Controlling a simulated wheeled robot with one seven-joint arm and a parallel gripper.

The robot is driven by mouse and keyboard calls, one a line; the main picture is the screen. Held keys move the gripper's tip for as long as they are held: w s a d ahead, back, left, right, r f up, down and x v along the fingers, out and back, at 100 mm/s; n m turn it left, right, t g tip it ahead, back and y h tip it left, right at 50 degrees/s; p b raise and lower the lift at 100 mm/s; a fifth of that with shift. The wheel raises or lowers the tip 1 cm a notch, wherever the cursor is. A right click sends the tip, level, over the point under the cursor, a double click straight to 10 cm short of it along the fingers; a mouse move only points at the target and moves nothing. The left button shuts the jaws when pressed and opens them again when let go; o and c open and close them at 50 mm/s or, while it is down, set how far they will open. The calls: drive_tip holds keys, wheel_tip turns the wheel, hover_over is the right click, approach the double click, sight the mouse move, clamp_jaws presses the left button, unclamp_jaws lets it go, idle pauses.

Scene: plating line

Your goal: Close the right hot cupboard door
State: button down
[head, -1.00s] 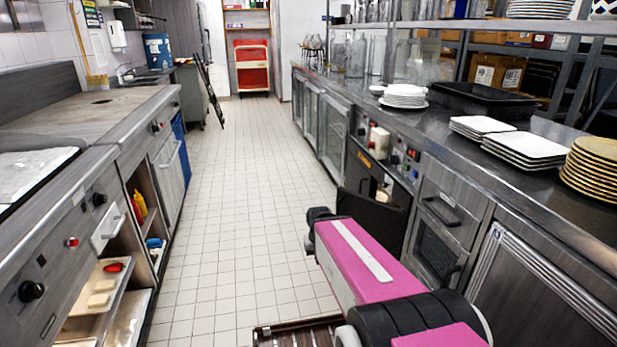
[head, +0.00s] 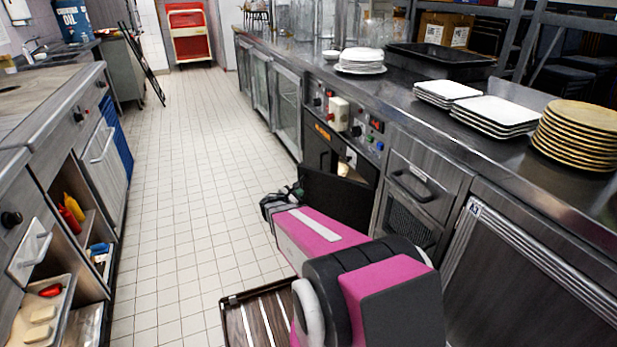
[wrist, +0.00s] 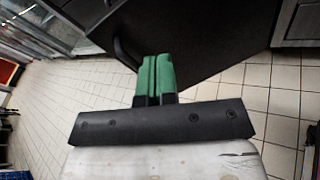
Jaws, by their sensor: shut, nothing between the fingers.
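The hot cupboard stands under the counter on the right, below the control panel. Its right door (head: 335,198) is a dark panel swung out over the floor, and part of the opening shows behind it. My gripper (head: 297,188) is at the door's free edge in the head view, with my arm partly covering the area. In the wrist view my green fingers (wrist: 153,77) are together and empty, overlapping the dark door panel (wrist: 215,30). A curved handle (wrist: 123,52) shows just left of the fingers. I cannot tell whether the fingers touch the door.
A brown slatted tray-like thing (head: 265,318) is low in front of me. The tiled aisle floor (head: 185,190) is clear to the left. Plate stacks (head: 578,135) and a black tray (head: 440,62) stand on the counter (head: 400,95). A drawer unit (head: 410,190) adjoins the cupboard.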

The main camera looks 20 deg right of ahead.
drive_tip(key=w+a+f+n+t, duration=0.1)
drive_tip(key=w+n+t, duration=0.2)
drive_tip(key=w+n, duration=0.15)
drive_tip(key=n+t, duration=0.1)
drive_tip(key=n, duration=0.1)
approach(311, 173)
drive_tip(key=shift+m, duration=0.25)
drive_tip(key=x, duration=0.7)
drive_tip(key=shift+w+d, duration=0.15)
drive_tip(key=shift+d, duration=0.1)
